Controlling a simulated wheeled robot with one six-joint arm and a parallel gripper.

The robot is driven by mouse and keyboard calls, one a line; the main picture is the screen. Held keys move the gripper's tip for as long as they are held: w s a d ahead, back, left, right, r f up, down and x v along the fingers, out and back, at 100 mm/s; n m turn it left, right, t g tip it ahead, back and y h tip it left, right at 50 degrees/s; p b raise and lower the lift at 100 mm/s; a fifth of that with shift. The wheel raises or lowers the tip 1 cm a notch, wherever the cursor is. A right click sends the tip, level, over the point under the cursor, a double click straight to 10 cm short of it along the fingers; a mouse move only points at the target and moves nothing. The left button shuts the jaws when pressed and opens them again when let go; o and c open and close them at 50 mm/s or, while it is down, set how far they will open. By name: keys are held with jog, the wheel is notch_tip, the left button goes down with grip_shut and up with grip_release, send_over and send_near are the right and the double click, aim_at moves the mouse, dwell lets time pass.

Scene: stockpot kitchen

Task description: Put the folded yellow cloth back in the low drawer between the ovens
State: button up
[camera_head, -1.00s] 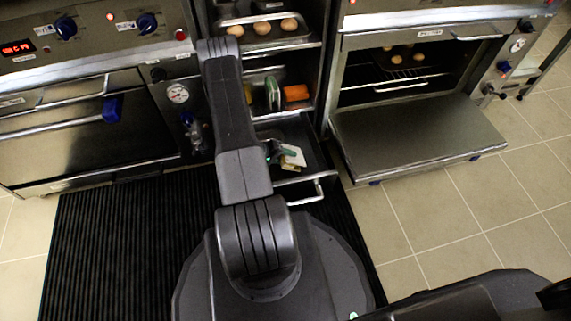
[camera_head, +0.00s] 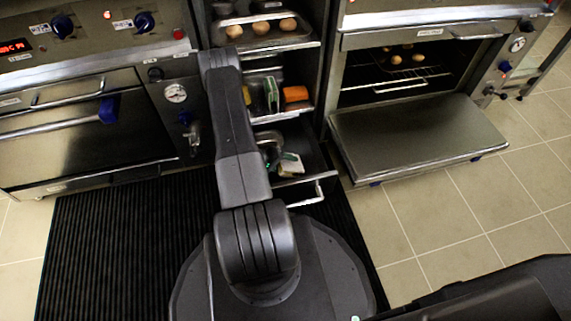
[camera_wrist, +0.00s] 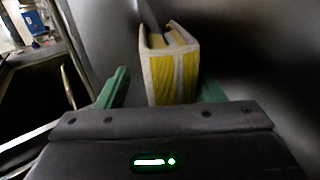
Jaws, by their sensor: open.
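The folded yellow cloth (camera_wrist: 174,70), with pale edges, is inside the pulled-out low drawer (camera_head: 311,189) between the ovens. In the head view the cloth (camera_head: 291,164) shows as a small pale patch near the drawer's front. My gripper (camera_wrist: 160,92) is open, with one green finger on either side of the cloth in the wrist view. The cloth sits between and beyond the fingertips, and I see no finger clearly pressing on it. In the head view my arm hides most of the gripper and part of the drawer.
A shelf above the drawer holds a green item (camera_head: 272,94) and an orange item (camera_head: 296,94). A tray (camera_head: 262,42) with round buns is higher up. The right oven door (camera_head: 418,140) is lowered, forming an obstacle beside the drawer. The left oven (camera_head: 80,140) is shut.

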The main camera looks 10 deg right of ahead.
jog(key=shift+r, duration=0.2)
jog(key=p+v, duration=0.4)
jog(key=v, duration=0.8)
